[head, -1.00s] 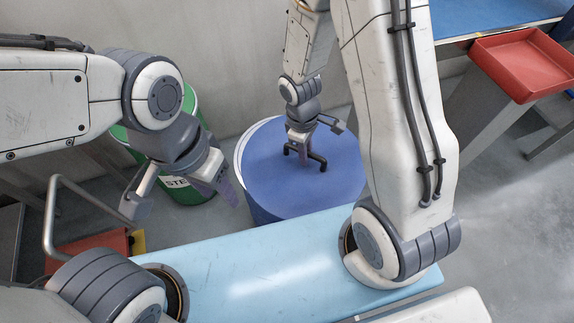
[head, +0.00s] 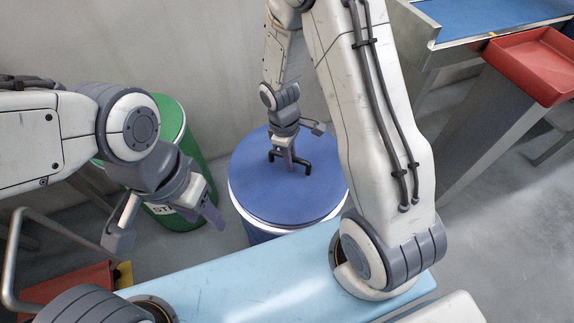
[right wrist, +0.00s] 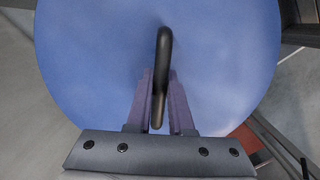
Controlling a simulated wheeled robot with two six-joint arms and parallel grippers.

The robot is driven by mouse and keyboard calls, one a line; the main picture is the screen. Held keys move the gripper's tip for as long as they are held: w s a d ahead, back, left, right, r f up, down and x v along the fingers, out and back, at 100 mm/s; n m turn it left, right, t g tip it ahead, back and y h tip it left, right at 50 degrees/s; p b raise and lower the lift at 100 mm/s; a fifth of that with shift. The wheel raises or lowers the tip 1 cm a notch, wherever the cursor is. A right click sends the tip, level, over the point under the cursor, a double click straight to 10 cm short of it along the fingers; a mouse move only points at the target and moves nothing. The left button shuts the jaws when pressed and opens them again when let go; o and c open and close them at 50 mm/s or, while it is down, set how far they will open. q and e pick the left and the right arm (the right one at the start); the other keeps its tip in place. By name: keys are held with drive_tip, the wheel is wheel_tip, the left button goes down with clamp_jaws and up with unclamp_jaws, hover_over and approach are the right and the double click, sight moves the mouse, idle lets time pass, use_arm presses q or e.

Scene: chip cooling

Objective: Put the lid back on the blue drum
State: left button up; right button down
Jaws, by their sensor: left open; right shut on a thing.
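The blue lid (head: 270,200) is a flat disc with a black bar handle (head: 307,167). My right gripper (head: 290,163) is shut on the handle from above. In the right wrist view, the fingers (right wrist: 161,98) sit on both sides of the handle (right wrist: 163,50), and the lid (right wrist: 90,60) fills most of the picture. The blue drum (head: 263,236) stands directly below the lid, mostly hidden. A white rim shows along the lid's front edge; I cannot tell if the lid rests fully on it. My left gripper (head: 163,216) is open and empty, left of the drum.
A green drum (head: 190,150) with a white label stands behind my left gripper. A light-blue surface (head: 240,275) lies in front of the blue drum. A red tray (head: 530,65) and a blue-topped table (head: 480,20) are at the back right.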

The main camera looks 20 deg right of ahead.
drive_tip(key=f+b, duration=0.3)
drive_tip(key=shift+w+a+f, duration=0.15)
drive_tip(key=shift+a+f, duration=0.1)
drive_tip(key=shift+f, duration=0.1)
drive_tip(key=shift+r, duration=0.1)
drive_tip(key=c, duration=0.8)
unclamp_jaws()
